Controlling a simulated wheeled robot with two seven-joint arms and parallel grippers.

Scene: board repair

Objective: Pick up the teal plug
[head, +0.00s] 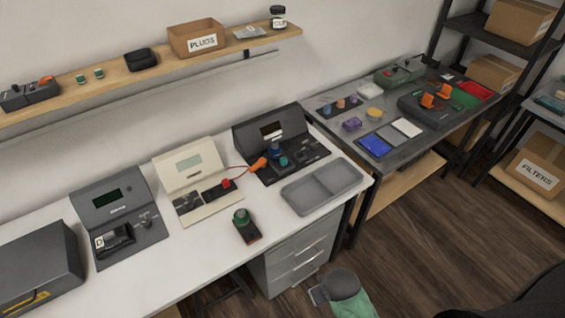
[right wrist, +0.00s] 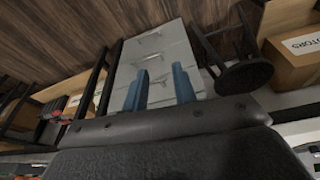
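A small teal piece (head: 283,161), which may be the teal plug, sits on the dark console (head: 270,140) at the back right of the white bench, just below a blue knob-like part. Two small green-teal pieces (head: 82,78) (head: 98,73) stand on the wall shelf; I cannot tell whether they are plugs. My right gripper (right wrist: 160,88) shows two blue fingers apart with nothing between them, in front of the drawer unit in the right wrist view. My left gripper is in neither view.
A green-topped device (head: 243,225) stands near the bench's front edge. A cream console (head: 190,180) with an orange-ended red cable is left.

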